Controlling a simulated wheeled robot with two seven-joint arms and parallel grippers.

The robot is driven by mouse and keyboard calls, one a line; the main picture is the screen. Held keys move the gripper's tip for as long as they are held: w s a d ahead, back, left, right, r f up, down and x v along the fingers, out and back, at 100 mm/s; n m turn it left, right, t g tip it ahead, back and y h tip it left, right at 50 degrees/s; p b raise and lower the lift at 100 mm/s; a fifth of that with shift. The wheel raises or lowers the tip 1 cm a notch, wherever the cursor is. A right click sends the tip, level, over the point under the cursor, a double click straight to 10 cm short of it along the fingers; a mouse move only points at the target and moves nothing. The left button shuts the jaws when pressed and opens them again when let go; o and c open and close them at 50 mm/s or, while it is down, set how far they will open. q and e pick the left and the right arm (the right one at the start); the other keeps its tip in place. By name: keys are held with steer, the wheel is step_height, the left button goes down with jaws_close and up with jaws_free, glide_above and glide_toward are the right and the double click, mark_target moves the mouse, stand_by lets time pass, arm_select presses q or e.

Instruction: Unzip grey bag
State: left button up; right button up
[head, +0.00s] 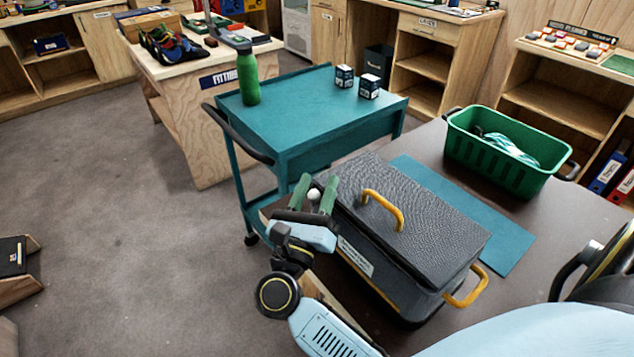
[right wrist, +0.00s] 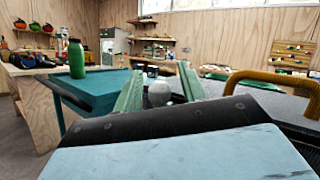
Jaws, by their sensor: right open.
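The grey bag (head: 440,232) is box-shaped with a dark textured lid that looks closed. It has a yellow handle (head: 385,205) on top, another at its right end and a white label on its front. It sits on the dark table. My right gripper (head: 318,180) is open at the bag's left end, its green fingers pointing away. A pale round knob (head: 313,195) lies between the fingers and also shows between them in the right wrist view (right wrist: 158,93). I cannot tell whether it is touched or what it is fixed to. My left gripper is out of view.
A teal mat (head: 512,240) lies behind the bag. A green basket (head: 500,150) stands on the dark table (head: 585,215) beyond it. A teal cart (head: 300,115) with a green bottle (head: 248,78) and two small boxes stands behind the gripper. The floor at left is mostly clear.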

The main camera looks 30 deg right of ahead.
steer(key=shift+w+d+r, duration=0.15)
steer(key=shift+w+d, duration=0.05)
jaws_close()
stand_by(0.3)
